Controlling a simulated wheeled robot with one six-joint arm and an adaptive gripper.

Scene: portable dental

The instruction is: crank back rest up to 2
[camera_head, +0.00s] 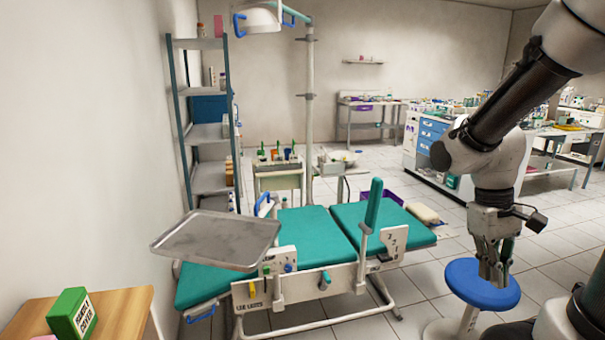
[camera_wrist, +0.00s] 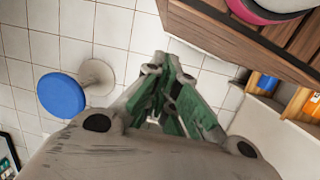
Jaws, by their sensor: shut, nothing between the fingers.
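The dental chair has a green padded bed (camera_head: 305,228) on a pale metal frame, in the middle of the head view. A plate with numbers (camera_head: 391,243) sits on the near side. A small teal handle (camera_head: 325,279) and several knobs are on the side rail; I cannot tell which is the crank. My gripper (camera_head: 493,278) is shut and empty, pointing down right of the chair, apart from it. Its fingers also show in the wrist view (camera_wrist: 168,112).
A blue round stool (camera_head: 482,284) stands by my gripper in the head view; it also shows in the wrist view (camera_wrist: 61,95). A metal tray (camera_head: 218,240) overhangs the chair's left end. A wooden table (camera_head: 110,310) is at front left. Tiled floor lies between chair and stool.

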